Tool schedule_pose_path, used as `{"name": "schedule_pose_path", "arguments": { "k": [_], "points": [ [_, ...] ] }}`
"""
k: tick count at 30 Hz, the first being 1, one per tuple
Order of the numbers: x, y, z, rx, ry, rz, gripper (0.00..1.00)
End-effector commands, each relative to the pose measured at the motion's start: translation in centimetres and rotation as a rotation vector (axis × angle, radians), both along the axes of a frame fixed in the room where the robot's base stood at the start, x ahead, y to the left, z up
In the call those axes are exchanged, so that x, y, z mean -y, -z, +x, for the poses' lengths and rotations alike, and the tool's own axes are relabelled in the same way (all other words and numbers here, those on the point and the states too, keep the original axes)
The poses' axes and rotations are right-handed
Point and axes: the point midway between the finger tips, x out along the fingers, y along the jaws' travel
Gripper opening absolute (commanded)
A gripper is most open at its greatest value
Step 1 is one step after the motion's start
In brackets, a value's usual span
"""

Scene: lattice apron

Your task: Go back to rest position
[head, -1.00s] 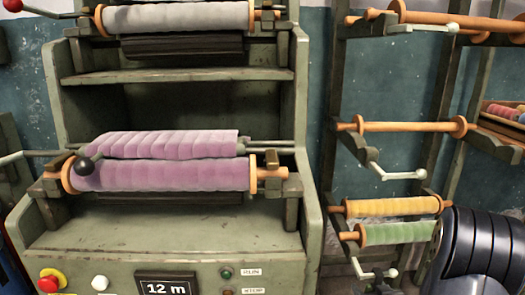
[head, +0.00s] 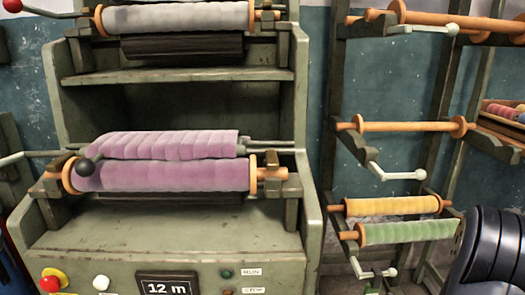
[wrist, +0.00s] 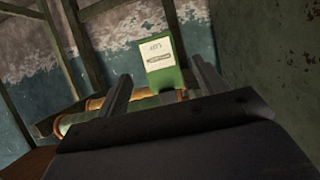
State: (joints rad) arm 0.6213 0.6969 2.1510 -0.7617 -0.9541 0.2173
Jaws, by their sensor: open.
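My gripper (wrist: 158,95) shows in the wrist view with its two dark fingers apart and nothing between them. Beyond the fingers are a green roll (wrist: 85,120) and an orange-yellow roll (wrist: 97,102), partly hidden by the gripper. In the head view my black arm fills the lower right corner; the gripper itself is not visible there. The yellow roll (head: 392,206) and the green roll (head: 408,232) lie on the lower part of the rack at the right.
The green machine (head: 180,240) at left holds purple rolls (head: 165,176) and a grey roll (head: 178,18). An empty wooden spool (head: 405,127) sits on the rack above the yellow roll. A green card (wrist: 165,62) stands beyond my fingers.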

Motion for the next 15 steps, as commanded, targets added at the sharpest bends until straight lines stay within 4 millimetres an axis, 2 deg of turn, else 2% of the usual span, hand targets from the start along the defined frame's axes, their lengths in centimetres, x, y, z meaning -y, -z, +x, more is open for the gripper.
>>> {"name": "schedule_pose_path", "arguments": {
  "k": [3, 8, 9, 15],
  "points": [
    [0.2, -1.1, -2.2, -0.001, 0.005, 0.001, 0.67],
    [0.1, -1.8, -4.2, -0.001, 0.002, 0.001, 0.67],
    [0.0, -1.1, -3.2, 0.001, -0.004, 0.000, 0.67],
    [-0.1, 0.4, 0.2, 0.000, -0.004, 0.000, 0.67]
  ]
}}
